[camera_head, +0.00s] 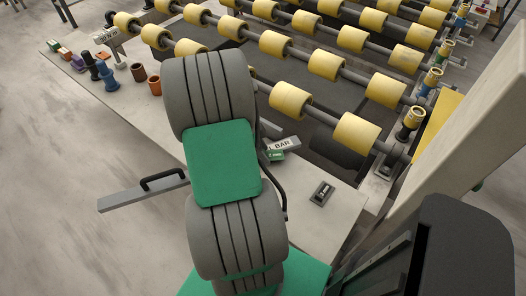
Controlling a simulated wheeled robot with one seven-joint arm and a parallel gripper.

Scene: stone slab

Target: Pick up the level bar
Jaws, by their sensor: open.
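The level bar is a long grey bar that appears to pass behind my arm. Its left part (125,198) sticks out past the slab's front edge over the floor and carries a black handle (163,179). To the right of my arm, an end with lettering ending in "L BAR" (284,144) and a green level piece (275,155) shows above the slab. The middle is hidden by my grey and green arm, so I cannot see that both parts join. My gripper is not visible, and its contact with the bar cannot be told.
The pale stone slab (325,222) holds a small dark device (322,193) at the right. Rows of yellow rollers (290,100) fill the back. Small coloured pieces and brown cups (154,85) stand at the upper left. A pale slanted post (480,120) rises at the right.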

